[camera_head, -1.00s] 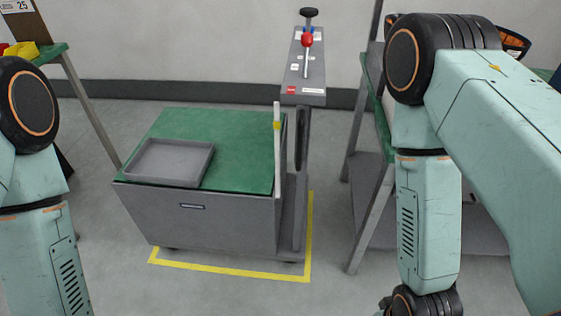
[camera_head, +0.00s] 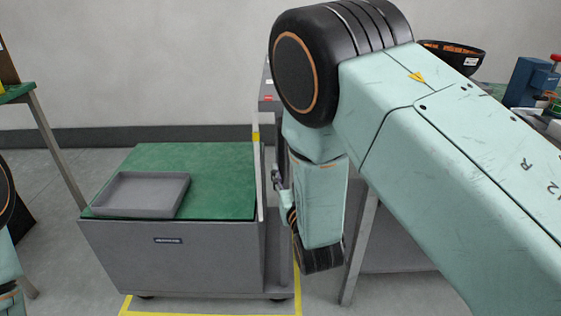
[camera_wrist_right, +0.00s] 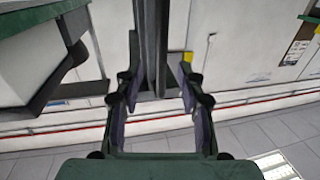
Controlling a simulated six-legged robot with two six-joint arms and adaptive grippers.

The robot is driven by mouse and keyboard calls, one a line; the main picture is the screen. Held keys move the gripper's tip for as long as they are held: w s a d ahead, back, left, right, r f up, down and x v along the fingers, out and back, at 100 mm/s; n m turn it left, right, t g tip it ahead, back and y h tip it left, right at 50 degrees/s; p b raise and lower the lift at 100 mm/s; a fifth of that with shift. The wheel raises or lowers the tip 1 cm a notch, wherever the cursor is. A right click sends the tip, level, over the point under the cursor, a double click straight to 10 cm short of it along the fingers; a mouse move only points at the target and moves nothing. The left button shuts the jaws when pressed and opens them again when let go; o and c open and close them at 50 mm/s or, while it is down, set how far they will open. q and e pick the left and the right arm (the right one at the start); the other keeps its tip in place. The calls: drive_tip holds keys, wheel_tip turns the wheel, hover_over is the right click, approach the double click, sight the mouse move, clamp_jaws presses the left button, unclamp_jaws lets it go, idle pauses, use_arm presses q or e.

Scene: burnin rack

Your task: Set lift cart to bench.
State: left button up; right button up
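The lift cart (camera_head: 175,257) is a grey box on castors with a green top (camera_head: 205,160), standing at the left-centre in the head view. Its control post (camera_head: 268,97) rises at its right side. My right arm hides most of the post's head, and the lever does not show. My right gripper (camera_head: 278,182) is small and partly hidden beside the post. In the right wrist view my right gripper (camera_wrist_right: 158,88) has its fingers apart, with a dark upright bar (camera_wrist_right: 150,45) showing between them; I cannot tell whether they touch it. My left gripper is out of view.
A grey tray (camera_head: 140,194) lies on the cart's top. Yellow floor tape (camera_head: 140,304) runs around the cart. A bench leg (camera_head: 360,245) stands right of the cart, and a green-topped table (camera_head: 17,93) is at far left. A black bowl (camera_head: 452,53) is at upper right.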

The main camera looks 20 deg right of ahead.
sight(282, 160)
drive_tip(key=w, duration=0.2)
drive_tip(key=w+b, duration=0.1)
drive_tip(key=w, duration=0.3)
drive_tip(key=shift+w+d+f+b, duration=0.15)
drive_tip(key=shift+d+b, duration=0.1)
drive_tip(key=shift+b, duration=0.05)
drive_tip(key=shift+w+d, duration=0.1)
drive_tip(key=shift+w, duration=0.25)
drive_tip(key=shift+c, duration=0.2)
clamp_jaws()
